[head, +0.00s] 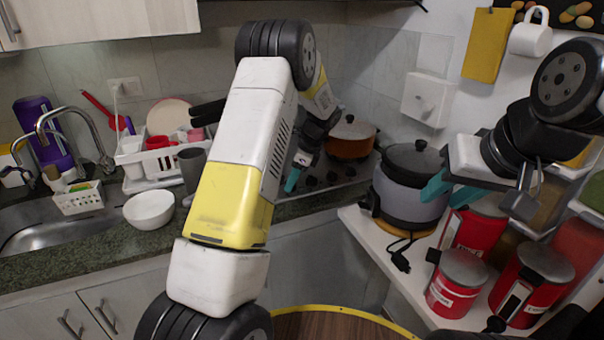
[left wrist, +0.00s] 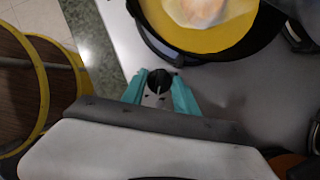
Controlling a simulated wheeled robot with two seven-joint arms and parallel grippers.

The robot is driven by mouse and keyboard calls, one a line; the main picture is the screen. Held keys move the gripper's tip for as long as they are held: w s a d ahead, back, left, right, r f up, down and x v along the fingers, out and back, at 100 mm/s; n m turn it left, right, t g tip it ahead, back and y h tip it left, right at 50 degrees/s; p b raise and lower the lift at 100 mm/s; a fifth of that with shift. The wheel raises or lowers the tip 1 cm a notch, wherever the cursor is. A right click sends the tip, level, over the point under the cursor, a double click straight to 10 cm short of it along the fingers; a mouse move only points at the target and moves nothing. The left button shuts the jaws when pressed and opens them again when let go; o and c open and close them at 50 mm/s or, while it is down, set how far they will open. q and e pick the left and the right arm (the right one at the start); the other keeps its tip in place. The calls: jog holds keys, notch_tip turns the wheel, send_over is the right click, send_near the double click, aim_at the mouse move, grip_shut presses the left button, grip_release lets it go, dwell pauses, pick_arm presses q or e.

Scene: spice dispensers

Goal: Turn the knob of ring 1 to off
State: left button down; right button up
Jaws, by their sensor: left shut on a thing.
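My left gripper (head: 293,178) reaches down to the front of the cooktop (head: 345,190). In the left wrist view its teal fingers (left wrist: 159,95) are shut on a small black knob (left wrist: 159,80), one finger on each side. The knob's pointer direction and any ring label cannot be read. Other dark knobs (head: 332,177) sit in a row to the right along the cooktop's front in the head view. My right gripper (head: 449,191) hangs in front of the rice cooker on the right, with its teal fingers apart and nothing seen between them.
An orange-brown pot (head: 350,140) stands on the cooktop behind the knobs. A rice cooker (head: 411,185) and red canisters (head: 457,283) crowd the white shelf at right. A white bowl (head: 149,209) sits left.

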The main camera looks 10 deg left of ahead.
pick_arm(q)
jog(key=shift+w+n+g, duration=0.15)
jog(key=shift+n+g, duration=0.65)
jog(key=shift+n, duration=1.1)
jog(key=c, duration=1)
grip_release()
jog(key=shift+o, duration=0.2)
jog(key=shift+h, duration=0.3)
jog(key=shift+r, duration=0.1)
jog(key=v, duration=0.7)
jog(key=shift+d+r, duration=0.25)
jog(key=shift+r, duration=0.05)
